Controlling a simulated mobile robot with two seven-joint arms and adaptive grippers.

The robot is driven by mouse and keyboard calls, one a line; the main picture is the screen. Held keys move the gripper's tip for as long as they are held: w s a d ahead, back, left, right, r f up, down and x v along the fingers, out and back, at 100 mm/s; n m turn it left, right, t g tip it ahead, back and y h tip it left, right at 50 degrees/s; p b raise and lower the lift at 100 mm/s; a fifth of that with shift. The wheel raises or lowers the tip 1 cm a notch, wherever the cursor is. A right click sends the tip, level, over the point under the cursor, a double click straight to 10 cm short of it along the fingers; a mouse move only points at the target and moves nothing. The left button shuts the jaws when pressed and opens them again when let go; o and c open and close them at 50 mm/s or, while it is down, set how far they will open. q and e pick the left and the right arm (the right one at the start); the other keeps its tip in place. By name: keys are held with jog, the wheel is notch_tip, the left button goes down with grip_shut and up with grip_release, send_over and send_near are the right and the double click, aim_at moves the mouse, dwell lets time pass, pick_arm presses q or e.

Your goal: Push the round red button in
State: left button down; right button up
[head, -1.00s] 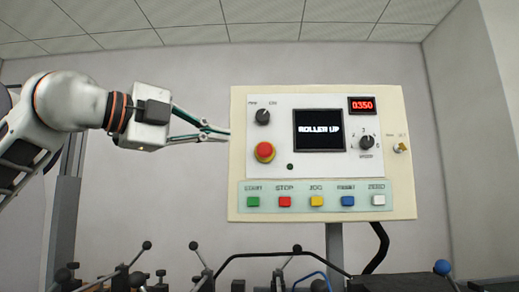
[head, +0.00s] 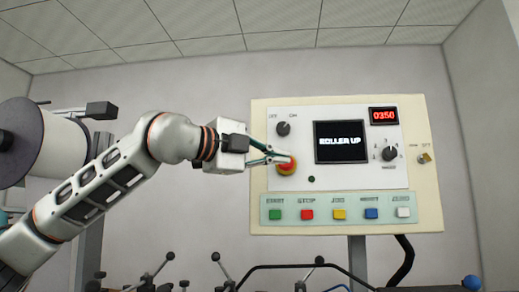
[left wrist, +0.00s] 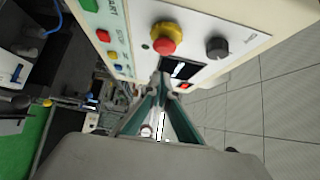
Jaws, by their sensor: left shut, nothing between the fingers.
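The round red button (head: 285,168) is a mushroom head on a yellow collar, on the left of the control panel (head: 262,120). My left gripper (head: 289,158) is shut and empty, its fingertips overlapping the upper part of the button in the head view. In the left wrist view, the red button (left wrist: 164,46) shows whole, just beyond the tips of the shut left gripper (left wrist: 161,79). A small gap shows there between tips and button; I cannot tell whether they touch in the head view. My right gripper is not in view.
Near the button are a black knob (head: 283,129), a dark screen (head: 340,142) reading "ROLLER UP" and a row of square buttons, including a red one (head: 307,214). A white roll (head: 60,147) stands at left. Black-knobbed levers (head: 216,257) line the bottom.

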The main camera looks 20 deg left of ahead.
pick_arm(q)
jog(key=w, duration=0.1)
jog(key=w+a+p, duration=0.1)
jog(key=w, duration=0.1)
jog(key=shift+w+a, duration=0.15)
jog(key=shift+w, duration=0.1)
